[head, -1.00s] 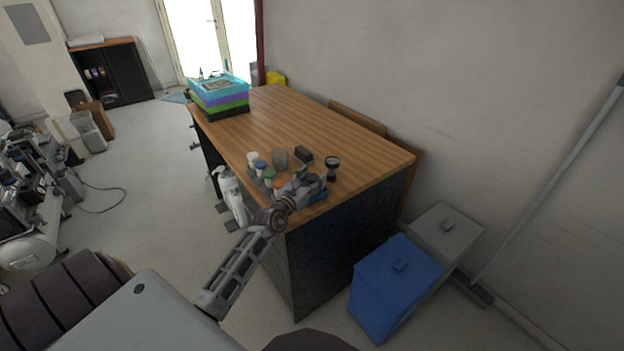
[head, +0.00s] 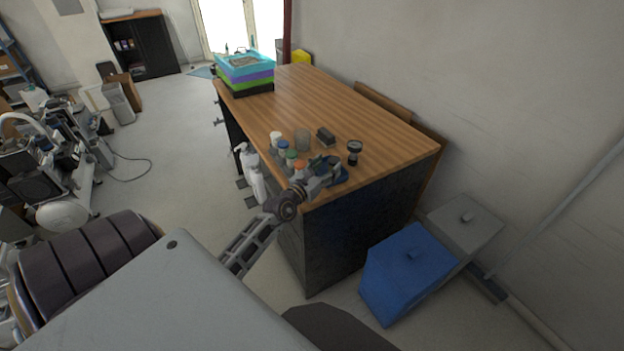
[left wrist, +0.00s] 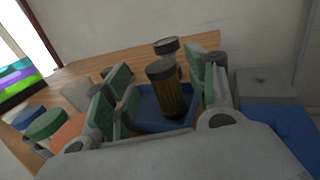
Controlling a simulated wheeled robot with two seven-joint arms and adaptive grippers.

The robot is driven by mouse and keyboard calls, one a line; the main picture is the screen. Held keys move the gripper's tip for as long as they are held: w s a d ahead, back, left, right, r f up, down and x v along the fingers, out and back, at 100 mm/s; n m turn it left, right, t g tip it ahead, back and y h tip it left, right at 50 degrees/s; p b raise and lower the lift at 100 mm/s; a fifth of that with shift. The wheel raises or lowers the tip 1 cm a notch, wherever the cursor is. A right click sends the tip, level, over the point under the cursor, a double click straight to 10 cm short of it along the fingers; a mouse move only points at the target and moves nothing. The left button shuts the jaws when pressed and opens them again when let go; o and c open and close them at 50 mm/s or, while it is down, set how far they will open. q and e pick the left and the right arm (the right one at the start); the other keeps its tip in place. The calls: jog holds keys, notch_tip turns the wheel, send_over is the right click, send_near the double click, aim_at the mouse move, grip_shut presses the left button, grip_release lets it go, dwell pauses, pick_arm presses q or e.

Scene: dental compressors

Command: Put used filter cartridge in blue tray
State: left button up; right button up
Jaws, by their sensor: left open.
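The used filter cartridge (left wrist: 168,92), a dark ribbed amber-brown cylinder with a black cap, stands upright in the left wrist view. It appears to be inside the blue tray (left wrist: 152,106), though its base is partly hidden. My left gripper (left wrist: 163,92) is open, its green-padded fingers on either side of the cartridge with gaps visible. In the head view, my left gripper (head: 326,170) is over the blue tray (head: 342,183) at the table's near corner, and the cartridge is hard to make out. My right gripper is not in view.
A black gauge-like item (head: 354,149) stands behind the tray. Several capped jars (head: 290,156), a clear cup (head: 303,138) and a dark block (head: 326,136) crowd nearby. Stacked coloured boxes (head: 245,75) sit at the table's far end; the wooden top (head: 340,100) between is clear.

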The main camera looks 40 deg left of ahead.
pick_arm(q)
jog(key=shift+s, duration=3.8)
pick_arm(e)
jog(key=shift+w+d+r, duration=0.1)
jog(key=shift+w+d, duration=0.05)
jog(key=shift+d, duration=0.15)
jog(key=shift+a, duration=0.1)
